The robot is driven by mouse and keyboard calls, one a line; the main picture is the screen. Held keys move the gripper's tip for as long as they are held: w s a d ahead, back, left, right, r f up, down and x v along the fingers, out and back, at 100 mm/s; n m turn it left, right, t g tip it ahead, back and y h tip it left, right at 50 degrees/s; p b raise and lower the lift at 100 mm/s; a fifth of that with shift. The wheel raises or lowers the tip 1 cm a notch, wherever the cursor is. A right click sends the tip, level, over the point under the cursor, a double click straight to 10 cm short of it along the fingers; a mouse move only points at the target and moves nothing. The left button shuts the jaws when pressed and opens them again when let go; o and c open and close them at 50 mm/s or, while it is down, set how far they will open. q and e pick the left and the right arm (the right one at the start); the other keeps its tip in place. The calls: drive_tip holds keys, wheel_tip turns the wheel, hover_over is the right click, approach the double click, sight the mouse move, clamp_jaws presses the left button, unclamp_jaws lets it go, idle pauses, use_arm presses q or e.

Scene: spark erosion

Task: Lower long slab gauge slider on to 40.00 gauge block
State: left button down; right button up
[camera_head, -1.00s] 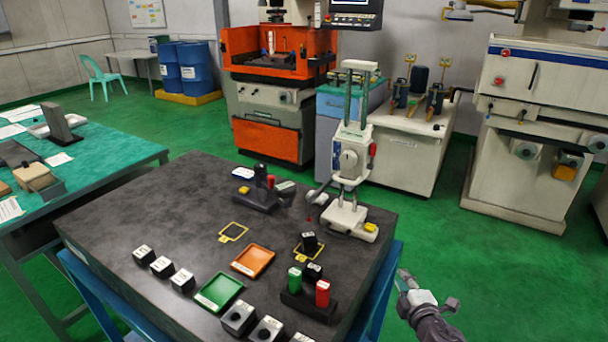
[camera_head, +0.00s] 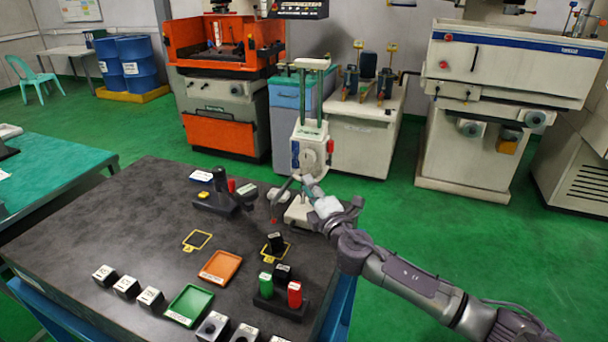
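The tall white gauge (camera_head: 310,148) stands on the dark slab's back right part. Its slider arm reaches left, with a thin red-tipped probe (camera_head: 274,216) above a small black block (camera_head: 276,242). That block stands in a yellow frame on the slab. Any 40.00 marking is too small to read, and I cannot tell whether the probe touches the block. My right gripper (camera_head: 316,196) is at the gauge's lower front, beside the slider and partly covering the base; its fingers are too small to judge. My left gripper is out of view.
A black rack holds a green cylinder (camera_head: 266,284) and a red cylinder (camera_head: 295,294) in front. Orange (camera_head: 221,267) and green (camera_head: 190,305) trays lie nearby, with several marked blocks along the front. A smaller dark gauge (camera_head: 217,195) stands left. The slab's left middle is clear.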

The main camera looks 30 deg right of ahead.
drive_tip(key=shift+w+r, duration=0.2)
drive_tip(key=shift+w, duration=1.5)
drive_tip(key=shift+d, duration=0.1)
clamp_jaws()
drive_tip(key=b, duration=0.6)
hover_over(304, 220)
wheel_tip(304, 220, down, 6)
drive_tip(key=shift+w+d+r, duration=0.1)
